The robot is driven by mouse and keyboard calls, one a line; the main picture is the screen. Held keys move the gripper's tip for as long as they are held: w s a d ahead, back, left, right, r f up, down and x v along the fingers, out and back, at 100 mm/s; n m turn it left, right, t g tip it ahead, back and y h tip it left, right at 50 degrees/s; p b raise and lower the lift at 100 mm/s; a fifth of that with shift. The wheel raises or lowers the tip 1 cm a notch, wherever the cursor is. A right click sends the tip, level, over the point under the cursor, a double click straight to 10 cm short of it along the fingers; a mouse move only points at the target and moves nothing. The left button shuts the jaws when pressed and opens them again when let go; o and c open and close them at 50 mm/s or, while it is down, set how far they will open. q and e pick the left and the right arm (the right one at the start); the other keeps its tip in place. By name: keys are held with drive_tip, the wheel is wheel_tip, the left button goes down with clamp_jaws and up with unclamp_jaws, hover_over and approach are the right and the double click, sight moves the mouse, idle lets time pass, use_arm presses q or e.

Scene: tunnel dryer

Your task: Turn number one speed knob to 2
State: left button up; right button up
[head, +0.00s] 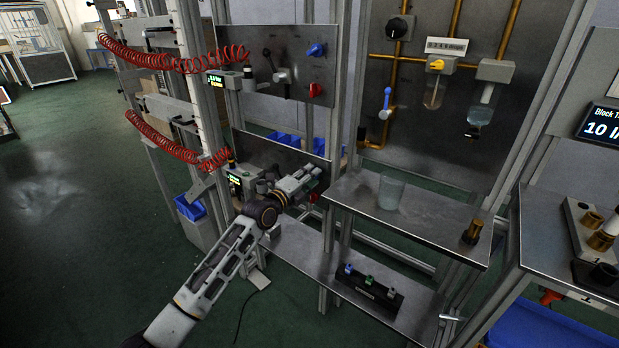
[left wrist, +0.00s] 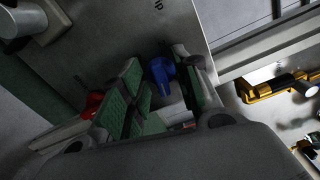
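Two panels of the dryer frame carry knobs. The upper panel has a blue knob (head: 317,49) and a red knob (head: 315,89). My left gripper (head: 312,178) is at the lower panel (head: 262,152) and covers much of its right part. In the left wrist view a blue knob (left wrist: 161,73) sits between the green-padded fingers of my left gripper (left wrist: 163,90). The fingers are apart, one on each side of it; I cannot tell whether they touch it. A red knob (left wrist: 93,104) shows beside the left finger. No knob numbers are readable. My right gripper is out of view.
Red coiled hoses (head: 165,63) hang left of the panels. A metal shelf (head: 430,225) with a glass beaker (head: 391,191) stands to the right. Below is a lower shelf with a small block of coloured knobs (head: 369,286). Open floor lies at the left.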

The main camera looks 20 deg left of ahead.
use_arm(q)
drive_tip(key=c, duration=0.7)
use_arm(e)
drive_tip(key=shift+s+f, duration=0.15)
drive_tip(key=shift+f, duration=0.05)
